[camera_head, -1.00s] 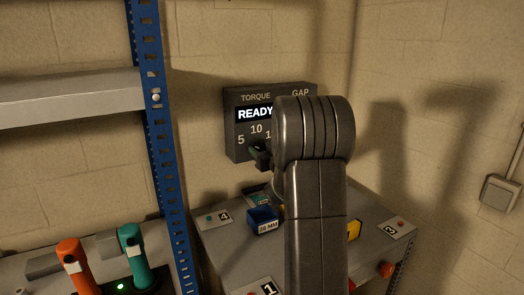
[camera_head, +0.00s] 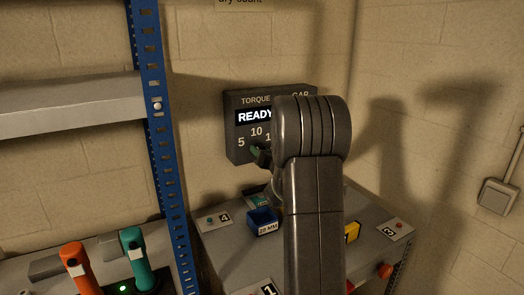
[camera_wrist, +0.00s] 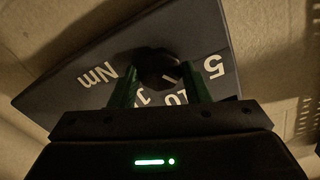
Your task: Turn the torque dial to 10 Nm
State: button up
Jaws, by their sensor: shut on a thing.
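The dark torque and gap panel (camera_head: 232,150) is mounted on the block wall. It shows READY in white and the numbers 5 and 10, with another number cut off by my arm. My gripper (camera_head: 262,156) is at the panel's lower part, below the 10, and hides the torque dial in the head view. In the wrist view the round black dial (camera_wrist: 158,62) sits between the green fingers of my gripper (camera_wrist: 160,88), which are shut on it. The 5 and Nm marks show around the dial. I cannot tell which number the dial points to.
A blue bin (camera_head: 263,222) marked with a size label stands on the grey bench (camera_head: 240,250) below the panel. A blue rack post (camera_head: 160,140) stands left. An orange tool (camera_head: 75,268) and a green tool (camera_head: 136,258) stand at lower left.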

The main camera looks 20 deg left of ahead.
jog(key=m+p, duration=0.2)
jog(key=m, duration=0.4)
jog(key=shift+m, duration=0.3)
dwell(0.4)
jog(key=o, duration=1)
jog(key=shift+d, duration=0.1)
jog(key=b+v, duration=0.2)
jog(key=v, duration=1.1)
jog(key=shift+s+d+b, duration=0.2)
jog(key=shift+d+b, duration=0.1)
